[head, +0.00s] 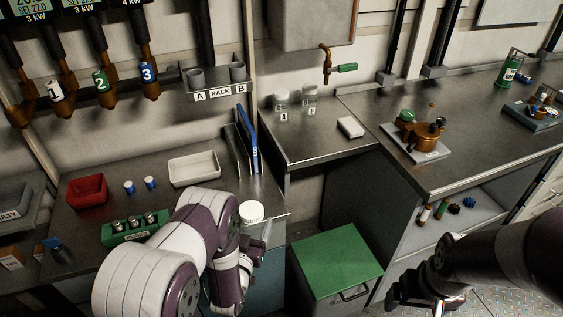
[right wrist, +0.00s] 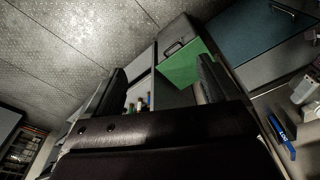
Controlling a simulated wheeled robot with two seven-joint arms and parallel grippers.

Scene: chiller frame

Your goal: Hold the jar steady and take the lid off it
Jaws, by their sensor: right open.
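A jar with a round white lid (head: 252,210) shows at the right front corner of the left bench, beside my left forearm; the lid is on. My left gripper (head: 254,262) is just below and beside this jar. My left arm hides most of the jar's body, so I cannot tell whether the fingers are closed on it. My right gripper (head: 418,290) is low at the front right, well away from the jar. In the right wrist view its two fingers (right wrist: 160,88) are apart with nothing between them.
A green-topped box (head: 338,258) stands on the floor between the arms. Two lidded jars (head: 282,99) (head: 310,95) stand on the back bench. A white tray (head: 194,169), a red bin (head: 87,190) and a green fuse holder (head: 136,229) are on the left bench.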

